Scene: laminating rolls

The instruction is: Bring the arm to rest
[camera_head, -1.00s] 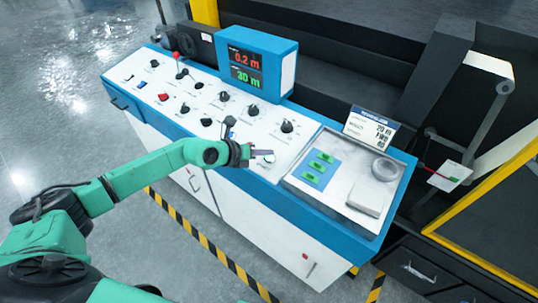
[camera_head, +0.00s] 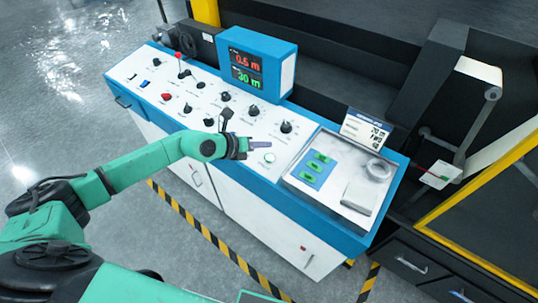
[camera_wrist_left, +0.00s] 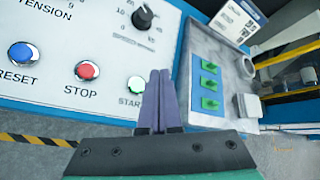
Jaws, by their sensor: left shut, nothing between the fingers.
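My left gripper (camera_head: 258,143) reaches in from the left over the right part of the white control panel (camera_head: 205,105). Its two purplish fingers are together with nothing between them, as the left wrist view (camera_wrist_left: 159,98) shows. The START button (camera_wrist_left: 136,85), white with a green edge, lies just left of the fingertips in that view. In the head view the START button (camera_head: 268,158) shows clear of the fingers, a little below them. The red STOP button (camera_wrist_left: 87,70) and blue RESET button (camera_wrist_left: 20,52) lie farther left. My right gripper is not visible.
A blue display box (camera_head: 258,65) with red and green digits rises behind the panel. A recessed tray (camera_head: 325,204) with green pieces (camera_head: 310,178), a grey ring (camera_head: 379,168) and a small sign (camera_head: 366,130) is at the right. Floor lies in front of the console.

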